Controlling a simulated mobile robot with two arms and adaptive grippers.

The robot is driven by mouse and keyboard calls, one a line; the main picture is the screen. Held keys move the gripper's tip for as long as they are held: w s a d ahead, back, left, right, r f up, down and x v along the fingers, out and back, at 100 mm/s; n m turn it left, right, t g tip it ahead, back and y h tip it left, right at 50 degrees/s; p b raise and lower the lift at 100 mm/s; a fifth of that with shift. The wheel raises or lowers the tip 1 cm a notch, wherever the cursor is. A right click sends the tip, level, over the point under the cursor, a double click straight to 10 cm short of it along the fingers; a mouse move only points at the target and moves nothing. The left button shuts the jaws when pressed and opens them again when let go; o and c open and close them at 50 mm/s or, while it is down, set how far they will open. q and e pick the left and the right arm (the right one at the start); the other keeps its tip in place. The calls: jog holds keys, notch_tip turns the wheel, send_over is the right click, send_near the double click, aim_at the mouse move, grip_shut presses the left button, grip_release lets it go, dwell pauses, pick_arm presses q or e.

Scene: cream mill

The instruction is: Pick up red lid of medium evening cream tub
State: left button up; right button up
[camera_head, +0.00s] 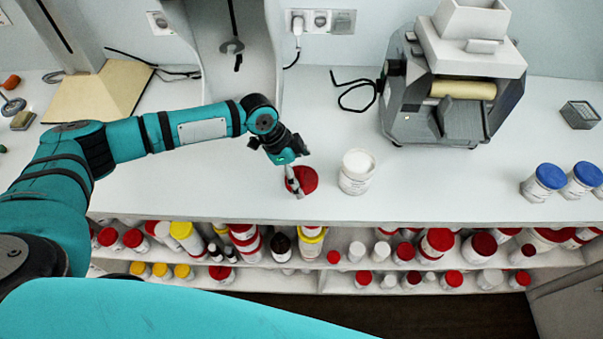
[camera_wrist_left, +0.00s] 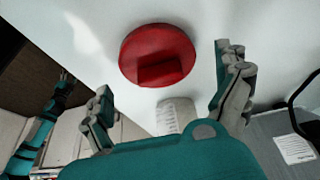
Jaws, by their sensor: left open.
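The red lid (camera_head: 307,176) lies on the white counter, left of an open white tub (camera_head: 356,172) with a label. In the left wrist view the lid (camera_wrist_left: 157,54) is a round red disc with a raised block on it. It sits ahead of the fingertips, between their lines. My left gripper (camera_head: 296,182) is over the lid's left part in the head view; its fingers (camera_wrist_left: 170,85) are spread apart with nothing between them. Whether a finger touches the lid cannot be told. The tub (camera_wrist_left: 175,115) also shows in the wrist view, partly hidden.
A grey mill machine (camera_head: 460,110) stands behind on the right. Blue-lidded tubs (camera_head: 545,182) stand at the counter's right. Shelves below the front edge hold many red- and yellow-capped containers (camera_head: 437,242).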

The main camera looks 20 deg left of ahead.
pick_arm(q)
jog(key=shift+d+f, duration=0.25)
jog(key=shift+f, duration=0.4)
jog(key=c, duration=0.7)
jog(key=shift+r, duration=0.1)
